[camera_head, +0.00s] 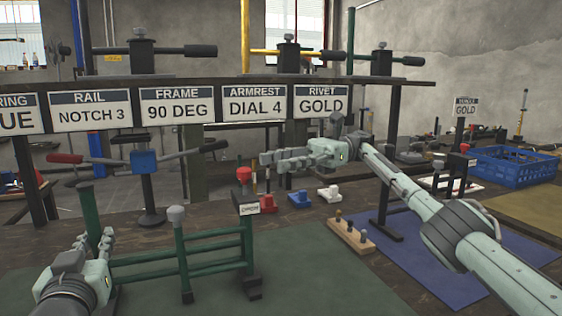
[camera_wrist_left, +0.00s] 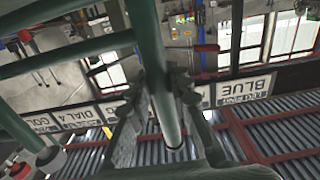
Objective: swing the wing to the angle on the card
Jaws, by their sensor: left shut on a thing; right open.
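The FRAME card (camera_head: 177,106) on the overhead beam reads 90 DEG. A green tubular frame (camera_head: 212,250) stands on the green mat, with a grey-capped middle post (camera_head: 181,240) and a right post near a red-knobbed block (camera_head: 245,200). Its left part, the wing, runs toward the left green post (camera_head: 90,212). My left gripper (camera_head: 95,245) is shut on the green frame at that left end; in the left wrist view a green tube (camera_wrist_left: 163,95) passes between its fingers. The exact wing angle is hard to judge. My right gripper (camera_head: 270,160) is open and empty above the bench.
Other cards read RAIL NOTCH 3, ARMREST DIAL 4 and RIVET GOLD (camera_head: 319,102). A wooden block with pegs (camera_head: 350,238), small red, blue and white parts, a blue mat (camera_head: 400,265) and a blue crate (camera_head: 513,166) lie to the right. The green mat (camera_head: 320,285) is clear in front.

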